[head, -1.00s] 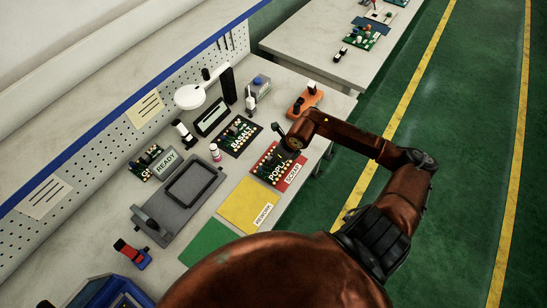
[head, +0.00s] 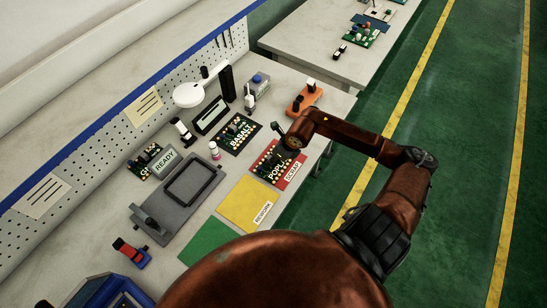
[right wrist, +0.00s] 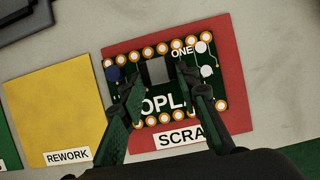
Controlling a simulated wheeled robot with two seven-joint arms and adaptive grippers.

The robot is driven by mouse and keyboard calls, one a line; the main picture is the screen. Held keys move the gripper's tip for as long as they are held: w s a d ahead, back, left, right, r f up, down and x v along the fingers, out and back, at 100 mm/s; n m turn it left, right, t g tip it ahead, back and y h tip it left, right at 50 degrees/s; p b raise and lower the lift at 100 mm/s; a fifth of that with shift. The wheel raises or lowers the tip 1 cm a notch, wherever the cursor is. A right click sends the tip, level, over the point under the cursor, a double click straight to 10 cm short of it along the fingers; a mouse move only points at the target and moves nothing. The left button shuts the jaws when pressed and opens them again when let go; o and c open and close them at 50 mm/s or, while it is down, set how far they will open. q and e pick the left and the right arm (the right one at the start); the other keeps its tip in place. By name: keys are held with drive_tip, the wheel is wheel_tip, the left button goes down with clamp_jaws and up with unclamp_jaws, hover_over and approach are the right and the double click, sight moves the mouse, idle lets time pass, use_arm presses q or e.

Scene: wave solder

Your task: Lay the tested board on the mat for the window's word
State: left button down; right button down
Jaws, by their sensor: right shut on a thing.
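The dark green board lettered POPL (head: 270,168), the rest hidden, is over the red SCRAP mat (head: 299,160). In the right wrist view the board (right wrist: 210,91) lies within the red mat (right wrist: 225,52), slightly turned; whether it touches is hard to tell. My right gripper (right wrist: 160,78) has its fingers either side of a grey block on the board and is shut on it. In the head view the right gripper (head: 285,148) is above the board, partly hidden by its arm. The yellow REWORK mat (head: 245,200) and green mat (head: 205,243) are bare. My left gripper is out of view.
A grey fixture (head: 160,222) with a raised frame stands left of the mats, beside a READY panel (head: 165,160). A BASALT board (head: 238,132), an orange stand (head: 304,99) and a white lamp (head: 188,95) are further back. A red-blue object (head: 131,253) lies front left.

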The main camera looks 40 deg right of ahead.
sight(283, 169)
drive_tip(key=c, duration=1.4)
unclamp_jaws()
drive_tip(key=v, duration=1.2)
